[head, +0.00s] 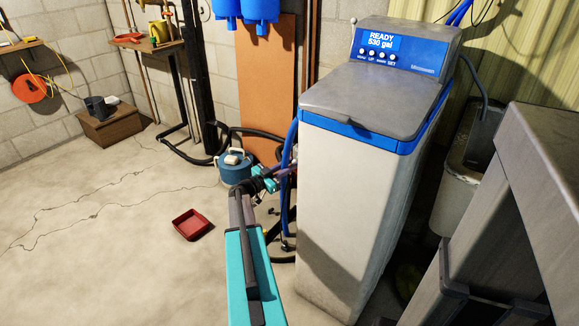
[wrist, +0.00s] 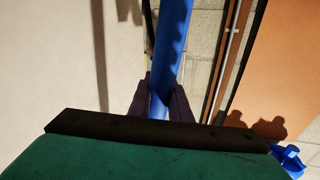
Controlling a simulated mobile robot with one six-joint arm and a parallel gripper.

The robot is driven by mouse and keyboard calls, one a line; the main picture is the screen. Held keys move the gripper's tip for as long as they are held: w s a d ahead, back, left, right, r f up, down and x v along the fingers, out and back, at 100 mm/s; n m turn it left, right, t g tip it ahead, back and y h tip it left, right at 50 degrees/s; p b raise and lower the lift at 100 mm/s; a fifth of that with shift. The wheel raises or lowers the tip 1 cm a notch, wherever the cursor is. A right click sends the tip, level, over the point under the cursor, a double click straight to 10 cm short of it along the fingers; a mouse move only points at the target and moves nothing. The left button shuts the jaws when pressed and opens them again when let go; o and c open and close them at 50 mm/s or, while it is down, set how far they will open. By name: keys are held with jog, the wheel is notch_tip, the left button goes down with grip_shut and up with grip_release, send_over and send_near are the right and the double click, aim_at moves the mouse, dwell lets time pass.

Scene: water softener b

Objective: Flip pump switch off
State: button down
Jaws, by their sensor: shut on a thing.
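A round blue unit with a pale top (head: 235,165), which looks like the pump, stands on the floor left of the softener. I cannot make out its switch at this size. My gripper (head: 284,174) reaches in beside the softener's left side, to the right of this unit, with its tip partly hidden. In the wrist view the dark fingers of my gripper (wrist: 162,104) are shut on an upright blue hose (wrist: 174,40) that runs between them. The hose also shows in the head view (head: 288,145). The pump switch is not visible in the wrist view.
The grey softener (head: 345,190) with a lit panel stands close right of my gripper. An orange board (head: 266,85) leans on the wall behind. Black hoses loop around the blue unit. A red tray (head: 191,224) lies on the floor; the floor to its left is clear.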

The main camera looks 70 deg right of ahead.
jog(key=f+h+b, duration=0.1)
jog(key=m+g+h+b, duration=0.1)
jog(key=b, duration=0.1)
jog(key=shift+s+d+f+g, duration=0.2)
jog(key=shift+f+g, duration=0.1)
jog(key=shift+f, duration=0.1)
jog(key=shift+r, duration=0.1)
jog(key=c, duration=1.6)
grip_release()
jog(key=shift+w, duration=0.1)
jog(key=shift+c, duration=0.2)
jog(key=shift+w+a, duration=0.1)
jog(key=shift+a, duration=0.05)
jog(key=p+v, duration=0.2)
jog(key=v, duration=1.1)
jog(key=shift+a+f, duration=0.25)
jog(key=shift+f, duration=0.15)
